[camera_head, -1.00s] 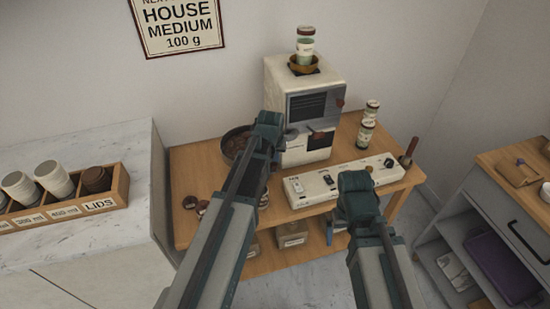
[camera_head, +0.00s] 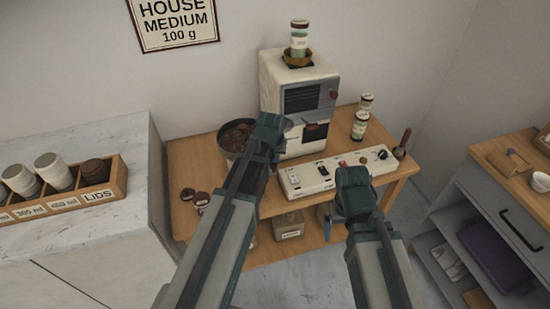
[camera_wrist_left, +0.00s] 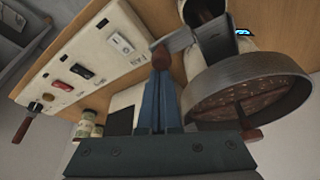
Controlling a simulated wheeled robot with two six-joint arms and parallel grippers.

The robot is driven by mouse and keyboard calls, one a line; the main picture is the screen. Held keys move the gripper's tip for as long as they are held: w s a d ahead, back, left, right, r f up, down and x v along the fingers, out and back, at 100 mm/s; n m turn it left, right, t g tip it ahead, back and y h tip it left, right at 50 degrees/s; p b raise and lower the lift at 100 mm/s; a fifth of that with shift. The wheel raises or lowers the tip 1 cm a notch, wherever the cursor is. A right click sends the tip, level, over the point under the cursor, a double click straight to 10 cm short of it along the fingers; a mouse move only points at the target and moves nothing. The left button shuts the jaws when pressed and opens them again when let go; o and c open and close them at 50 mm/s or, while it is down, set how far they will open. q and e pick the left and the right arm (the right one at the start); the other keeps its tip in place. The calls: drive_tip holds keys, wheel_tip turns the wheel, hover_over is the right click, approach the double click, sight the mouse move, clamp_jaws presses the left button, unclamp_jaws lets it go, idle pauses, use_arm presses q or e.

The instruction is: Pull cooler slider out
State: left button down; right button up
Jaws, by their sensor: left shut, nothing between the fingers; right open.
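The roaster (camera_head: 275,88) stands at the back of the wooden cart. Its round cooler pan (camera_head: 228,152), holding brown beans, sits at its left. The pan also shows large at the right in the left wrist view (camera_wrist_left: 258,84). There, a grey metal part with a brown knob (camera_wrist_left: 158,50) lies beside the pan, just beyond my left fingertips. I cannot tell whether they touch. My left gripper (camera_wrist_left: 161,78) is shut and empty; in the head view its arm partly hides the pan.
The control panel (camera_head: 325,174) with switches runs along the cart (camera_head: 182,160) front. Cups stand at the right (camera_head: 360,127). A marble counter (camera_head: 110,140) with a cup and lid rack (camera_head: 60,203) is at left, a grey cabinet (camera_head: 470,195) at right. Loose brown items lie at the cart's left.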

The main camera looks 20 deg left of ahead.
use_arm(q)
drive_tip(key=p+v, duration=0.9)
drive_tip(key=shift+r, duration=0.35)
drive_tip(key=s+d+m+g, duration=0.2)
drive_tip(key=s+d, duration=0.5)
drive_tip(key=s, duration=0.2)
drive_tip(key=s+d+f+m+g, duration=0.1)
drive_tip(key=s+d+m+g, duration=0.1)
drive_tip(key=s+d, duration=0.4)
drive_tip(key=s+m, duration=0.1)
drive_tip(key=s, duration=0.2)
drive_tip(key=shift+d+y, duration=0.4)
drive_tip(key=shift+f, duration=0.1)
